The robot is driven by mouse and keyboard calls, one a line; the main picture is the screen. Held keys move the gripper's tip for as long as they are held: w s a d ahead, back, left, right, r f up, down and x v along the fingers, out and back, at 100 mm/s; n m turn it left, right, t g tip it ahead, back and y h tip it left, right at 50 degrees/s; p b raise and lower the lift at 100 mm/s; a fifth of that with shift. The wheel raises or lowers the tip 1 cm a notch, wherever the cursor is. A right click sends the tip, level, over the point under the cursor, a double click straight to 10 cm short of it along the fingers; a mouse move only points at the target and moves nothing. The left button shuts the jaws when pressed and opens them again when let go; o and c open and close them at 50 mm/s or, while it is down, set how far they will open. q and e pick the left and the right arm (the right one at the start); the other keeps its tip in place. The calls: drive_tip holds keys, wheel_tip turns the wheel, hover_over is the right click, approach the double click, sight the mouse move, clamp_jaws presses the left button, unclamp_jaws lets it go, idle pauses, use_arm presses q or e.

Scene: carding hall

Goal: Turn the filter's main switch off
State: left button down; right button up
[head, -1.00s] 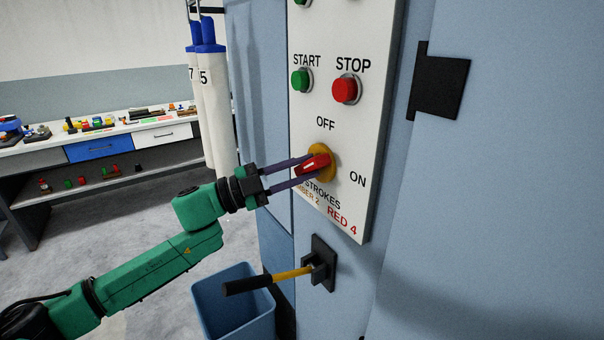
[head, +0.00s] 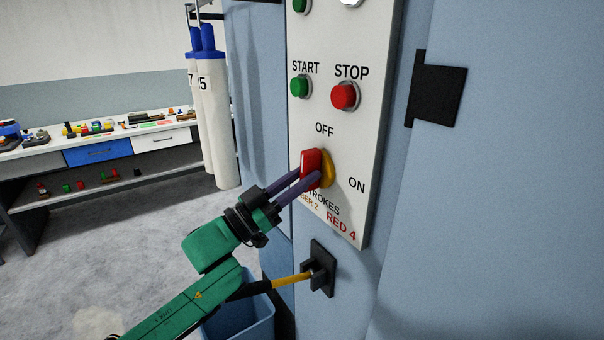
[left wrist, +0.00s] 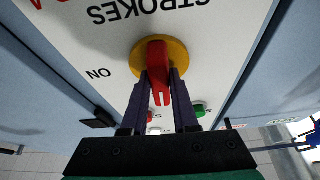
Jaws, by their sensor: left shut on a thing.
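The main switch is a red handle (head: 311,167) on a yellow round plate (head: 327,169), set on a white panel (head: 375,110). OFF is printed above it and ON to its right. The handle stands about upright, in line with OFF. My left gripper (head: 309,179) is shut on the red handle from the left and below. In the left wrist view, which is upside down, the handle (left wrist: 158,65) sits between the two dark fingers (left wrist: 160,85), and its white-marked end points away from STROKES. My right gripper is not in view.
Above the switch are a green START button (head: 300,86) and a red STOP button (head: 344,96). White filter tubes (head: 216,120) hang at left; a bench (head: 50,150) stands farther back.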

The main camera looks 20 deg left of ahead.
use_arm(q)
drive_tip(key=shift+n+t+y, duration=0.4)
drive_tip(key=shift+n+y, duration=0.1)
drive_tip(key=shift+n, duration=0.3)
drive_tip(key=c, duration=0.7)
unclamp_jaws()
drive_tip(key=b+v, duration=0.5)
drive_tip(key=v, duration=0.9)
drive_tip(key=shift+s+a+f, duration=0.15)
drive_tip(key=shift+s+f, duration=0.05)
